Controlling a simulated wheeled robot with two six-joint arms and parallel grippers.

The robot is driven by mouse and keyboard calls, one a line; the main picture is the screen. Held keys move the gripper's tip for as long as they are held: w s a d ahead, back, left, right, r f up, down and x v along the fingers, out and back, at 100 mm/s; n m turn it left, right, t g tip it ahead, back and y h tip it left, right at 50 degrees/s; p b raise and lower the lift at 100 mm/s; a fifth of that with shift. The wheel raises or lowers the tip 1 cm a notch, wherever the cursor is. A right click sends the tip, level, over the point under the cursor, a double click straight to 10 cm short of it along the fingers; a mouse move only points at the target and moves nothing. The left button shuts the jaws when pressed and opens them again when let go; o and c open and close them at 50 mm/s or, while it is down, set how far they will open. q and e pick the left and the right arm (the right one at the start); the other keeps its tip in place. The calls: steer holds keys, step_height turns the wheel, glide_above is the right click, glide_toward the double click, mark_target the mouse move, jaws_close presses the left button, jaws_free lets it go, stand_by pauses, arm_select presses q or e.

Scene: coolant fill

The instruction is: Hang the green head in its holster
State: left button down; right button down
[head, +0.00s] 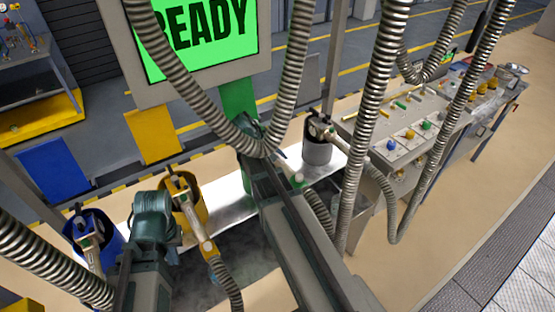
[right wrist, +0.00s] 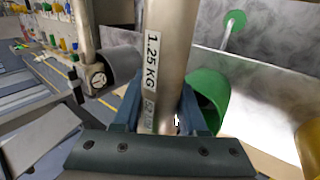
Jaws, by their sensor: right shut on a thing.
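My right gripper (right wrist: 162,112) is shut on a bare-metal head (right wrist: 168,55) marked 1.25 KG, taken to be the green head. In the head view, the right arm reaches up to the middle, and its gripper end (head: 250,130) is partly hidden by a hanging hose. The green holster (right wrist: 207,88) shows just right of the held head in the right wrist view, behind a finger; the head appears apart from it. In the head view my arm hides most of this holster. My left gripper (head: 153,207) is at lower left, near the yellow holster; its fingers cannot be made out.
Blue (head: 82,235), yellow (head: 192,210) and grey (head: 317,152) holsters hold other heads along the metal tray (head: 225,222). Several ribbed hoses (head: 370,110) hang across the space. A green READY screen (head: 205,35) stands behind. A bench with coloured knobs (head: 410,130) is at right.

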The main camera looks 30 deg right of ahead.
stand_by(0.4)
steer(key=shift+f+b, duration=2.9)
steer(key=shift+b, duration=0.05)
steer(key=shift+s+f+b, duration=0.1)
steer(key=shift+f+b, duration=1.7)
steer(key=shift+c, duration=1.9)
jaws_free()
steer(key=shift+r, duration=0.1)
steer(key=p+v, duration=1.1)
steer(key=v, duration=0.2)
steer(key=shift+a+r+p, duration=0.15)
steer(key=shift+r+p, duration=0.15)
steer(key=shift+p, duration=0.05)
steer(key=shift+s, duration=0.15)
